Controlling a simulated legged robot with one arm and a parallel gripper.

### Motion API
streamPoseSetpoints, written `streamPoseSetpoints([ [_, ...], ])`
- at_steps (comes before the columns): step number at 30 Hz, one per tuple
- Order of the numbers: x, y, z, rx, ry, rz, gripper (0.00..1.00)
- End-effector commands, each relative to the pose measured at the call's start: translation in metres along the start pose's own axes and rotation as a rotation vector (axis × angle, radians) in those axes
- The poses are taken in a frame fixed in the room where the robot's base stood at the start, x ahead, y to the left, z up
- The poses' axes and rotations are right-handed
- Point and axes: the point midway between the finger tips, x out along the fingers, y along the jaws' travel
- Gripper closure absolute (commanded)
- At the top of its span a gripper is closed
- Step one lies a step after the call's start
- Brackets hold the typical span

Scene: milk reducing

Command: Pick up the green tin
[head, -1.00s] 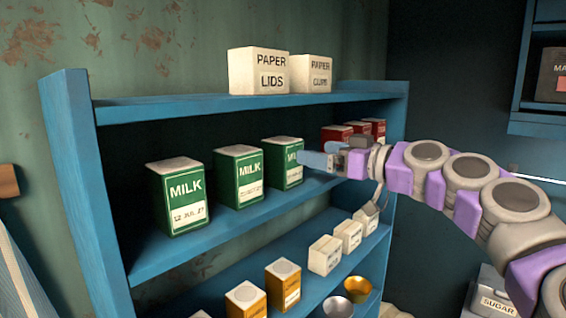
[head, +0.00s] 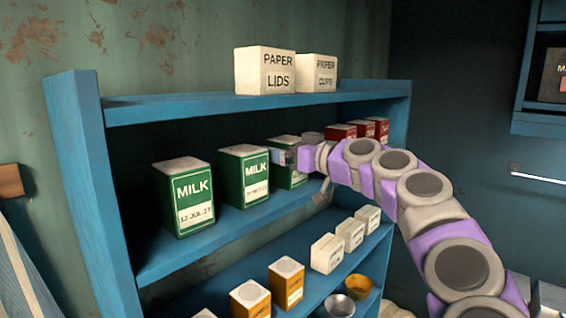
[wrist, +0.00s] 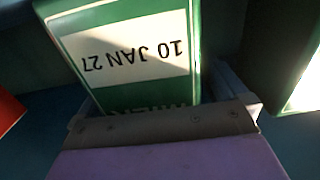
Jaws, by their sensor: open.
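Three green milk tins stand in a row on the upper shelf: the left one (head: 186,200), the middle one (head: 244,178) and the rightmost one (head: 284,178). My gripper (head: 292,158) is at the rightmost green tin and partly covers its right side. In the wrist view, a green tin (wrist: 120,50) with an upside-down label reading "10 JAN 27" sits between the open fingers of my gripper (wrist: 165,108). One finger shows on each side of it. Whether the fingers touch it cannot be told.
Red tins (head: 355,130) stand to the right on the same shelf. Part of another green tin (wrist: 303,80) shows at the wrist view's right edge. The blue shelf unit (head: 80,180) holds white boxes (head: 327,252), orange tins (head: 286,283) and metal cups below. Paper boxes (head: 264,72) stand on top.

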Motion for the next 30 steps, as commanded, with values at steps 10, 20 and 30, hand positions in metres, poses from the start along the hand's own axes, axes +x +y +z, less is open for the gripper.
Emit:
streamPoseSetpoints([
  [10,-0.0029,0.004,-0.0008,0.002,0.004,0.001,0.07],
  [20,0.0035,-0.0008,0.0004,-0.001,-0.001,0.0,0.38],
  [30,0.0024,0.0008,0.0011,0.0,-0.001,-0.001,0.69],
])
